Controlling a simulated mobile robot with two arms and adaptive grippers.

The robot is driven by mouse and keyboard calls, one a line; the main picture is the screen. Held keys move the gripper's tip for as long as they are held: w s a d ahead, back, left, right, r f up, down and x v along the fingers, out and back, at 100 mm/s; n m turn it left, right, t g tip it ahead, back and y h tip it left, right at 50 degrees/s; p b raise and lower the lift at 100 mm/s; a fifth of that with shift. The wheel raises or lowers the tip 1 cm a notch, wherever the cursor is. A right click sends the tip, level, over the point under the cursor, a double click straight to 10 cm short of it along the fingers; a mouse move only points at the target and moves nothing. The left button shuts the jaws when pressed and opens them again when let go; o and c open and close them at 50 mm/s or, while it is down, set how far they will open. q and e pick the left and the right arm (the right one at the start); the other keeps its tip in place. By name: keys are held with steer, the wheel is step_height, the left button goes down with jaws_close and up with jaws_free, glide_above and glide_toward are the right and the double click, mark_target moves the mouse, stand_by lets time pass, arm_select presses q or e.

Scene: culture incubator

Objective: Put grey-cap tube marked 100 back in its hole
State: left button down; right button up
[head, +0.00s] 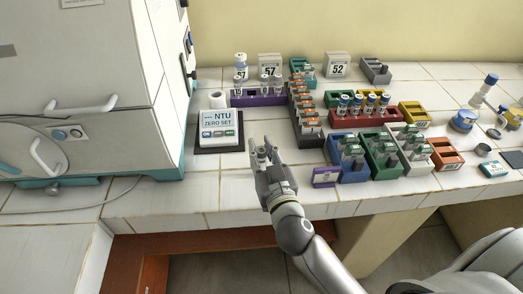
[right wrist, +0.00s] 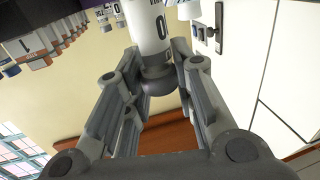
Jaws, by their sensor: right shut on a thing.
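My right gripper (head: 262,150) is above the counter in front of the NTU sign. In the right wrist view its fingers (right wrist: 157,85) are shut on a white-bodied tube (right wrist: 150,25) with a grey cap (right wrist: 158,78). Only part of the tube's printed number shows, including a 0, so I cannot read it whole. In the head view the fingers mostly hide the tube. A purple rack (head: 240,101) with several labelled tubes stands behind the sign, apart from the gripper. Its free holes are too small to make out. My left gripper is not in view.
The NTU ZERO SET sign (head: 220,131) stands left of the gripper, beside the large white incubator (head: 90,80). A row of orange-marked items (head: 304,112), a small purple block (head: 325,177) and coloured racks, including a blue one (head: 352,173), crowd the right.

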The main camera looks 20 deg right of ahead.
steer(key=shift+s, duration=0.1)
steer(key=shift+f, duration=0.25)
steer(key=o, duration=0.9)
steer(key=shift+r, duration=0.1)
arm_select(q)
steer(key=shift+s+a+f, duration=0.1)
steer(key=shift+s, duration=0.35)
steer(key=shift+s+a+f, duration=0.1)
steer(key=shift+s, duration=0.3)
arm_select(e)
steer(key=shift+o, duration=0.4)
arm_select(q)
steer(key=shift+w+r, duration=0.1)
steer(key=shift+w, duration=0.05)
